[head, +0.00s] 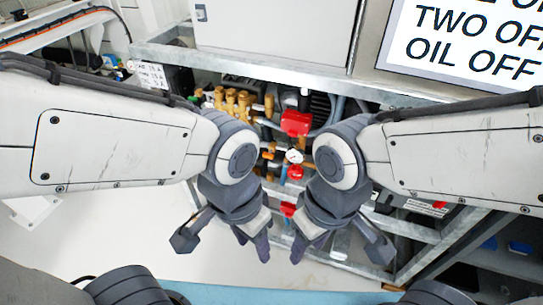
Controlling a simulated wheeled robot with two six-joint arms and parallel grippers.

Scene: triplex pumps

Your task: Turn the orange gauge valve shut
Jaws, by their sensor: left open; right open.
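The pump unit shows between and behind my two arms in the head view. A round white-faced gauge (294,156) sits in the gap between my grippers. Small orange parts (268,154) show just left of the gauge, partly hidden by my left arm. I cannot tell which of them is the orange gauge valve. My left gripper (222,241) is open and empty, pointing down in front of the frame. My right gripper (338,249) is open and empty, to its right. Neither visibly touches the pump parts.
A red block (296,123) sits above the gauge, and a red part (295,172) just below it. Brass fittings (238,101) stand at upper left. A metal frame (415,262) runs along the lower right. A sign (465,42) hangs at upper right. White floor (120,235) is clear at left.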

